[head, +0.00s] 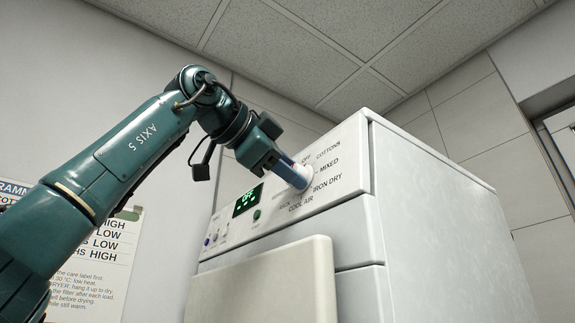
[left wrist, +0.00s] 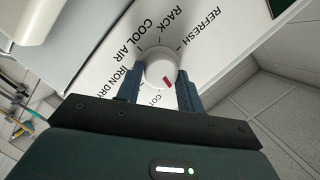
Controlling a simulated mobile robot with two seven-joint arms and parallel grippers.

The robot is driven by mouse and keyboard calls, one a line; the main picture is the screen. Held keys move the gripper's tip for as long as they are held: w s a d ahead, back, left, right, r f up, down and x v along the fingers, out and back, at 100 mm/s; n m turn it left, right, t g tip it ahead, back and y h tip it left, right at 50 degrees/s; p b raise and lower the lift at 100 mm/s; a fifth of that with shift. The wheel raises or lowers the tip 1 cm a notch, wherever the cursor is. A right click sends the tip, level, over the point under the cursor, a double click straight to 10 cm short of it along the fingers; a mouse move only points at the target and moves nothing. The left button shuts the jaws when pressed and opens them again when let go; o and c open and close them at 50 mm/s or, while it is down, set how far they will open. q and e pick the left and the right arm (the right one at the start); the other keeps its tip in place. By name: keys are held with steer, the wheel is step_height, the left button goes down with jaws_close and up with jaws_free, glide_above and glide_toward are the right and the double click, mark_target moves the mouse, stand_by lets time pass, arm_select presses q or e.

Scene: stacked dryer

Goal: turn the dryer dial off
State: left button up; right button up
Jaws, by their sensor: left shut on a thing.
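The dryer dial (head: 305,174) is a white round knob on the dryer's front panel, partly hidden by my fingers in the head view. My left gripper (head: 288,170) is shut on it, with one finger on each side. In the left wrist view the dial (left wrist: 160,69) sits between the fingers of the left gripper (left wrist: 160,82). Its red mark faces the lower right, towards the right finger; the label there is hidden. The small display (head: 248,200) shows green text that appears to read OFF. My right gripper is not in view.
The white dryer (head: 440,215) fills the right. Labels such as COTTONS, MIXED, IRON DRY and COOL AIR ring the dial. A pale door (head: 270,285) stands out below. A printed notice (head: 95,260) hangs on the left wall.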

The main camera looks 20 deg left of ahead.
arm_select(q)
steer(key=shift+r+n, duration=0.15)
steer(key=shift+n, duration=0.95)
steer(key=o, duration=1)
steer(key=v, duration=1.3)
steer(key=shift+a+r, duration=0.1)
steer(key=shift+r, duration=0.1)
